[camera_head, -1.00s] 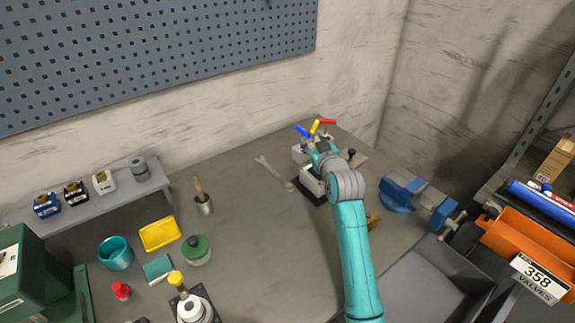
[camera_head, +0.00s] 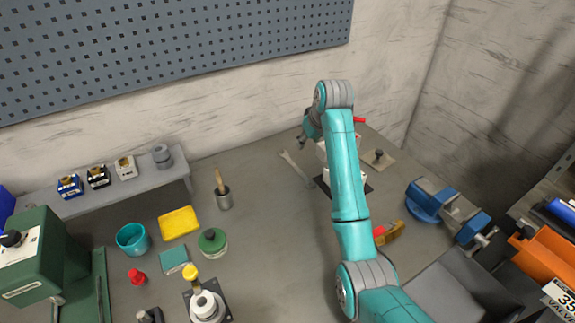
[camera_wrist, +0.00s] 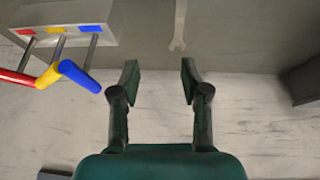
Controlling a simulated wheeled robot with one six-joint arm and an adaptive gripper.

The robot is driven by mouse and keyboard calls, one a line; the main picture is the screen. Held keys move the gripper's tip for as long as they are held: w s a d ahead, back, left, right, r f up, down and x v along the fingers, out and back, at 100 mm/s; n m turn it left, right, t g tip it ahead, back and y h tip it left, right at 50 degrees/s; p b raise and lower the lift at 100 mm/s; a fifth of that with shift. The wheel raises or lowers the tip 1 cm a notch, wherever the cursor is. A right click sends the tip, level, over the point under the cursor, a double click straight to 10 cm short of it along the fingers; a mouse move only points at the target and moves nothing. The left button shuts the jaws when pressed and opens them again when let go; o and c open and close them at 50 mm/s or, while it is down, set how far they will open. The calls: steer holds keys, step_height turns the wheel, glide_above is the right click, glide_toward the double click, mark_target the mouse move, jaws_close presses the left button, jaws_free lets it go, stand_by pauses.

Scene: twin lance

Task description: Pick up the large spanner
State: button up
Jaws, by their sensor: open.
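The large spanner (camera_head: 296,168) is a long grey tool lying flat on the grey bench near the back wall, left of the lever block. In the wrist view its open-jawed end and part of its shank (camera_wrist: 180,28) show at the top, the rest cut off by the frame. My gripper (camera_head: 303,143) hangs close to the spanner's far end, partly hidden by my arm. In the wrist view my gripper (camera_wrist: 159,78) is open and empty. Its fingertips appear short of the spanner, which lies nearer the right finger's line. The exact height is unclear.
A block with red, yellow and blue levers (camera_wrist: 75,25) stands close by, mostly hidden behind my arm in the head view. A blue vise (camera_head: 432,198) is to the right. A metal cup with a brush (camera_head: 223,195) stands left. Bench between is clear.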

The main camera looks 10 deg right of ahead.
steer(key=s+a+g, duration=0.1)
steer(key=a, duration=0.1)
glide_toward(294, 165)
steer(key=shift+w+a+f+y, duration=0.25)
steer(key=shift+w+f+y, duration=0.1)
steer(key=shift+f, duration=0.2)
steer(key=shift+d+x, duration=0.2)
steer(key=shift+x, duration=1.35)
steer(key=shift+d+x, duration=0.2)
steer(key=shift+x, duration=1.35)
jaws_close()
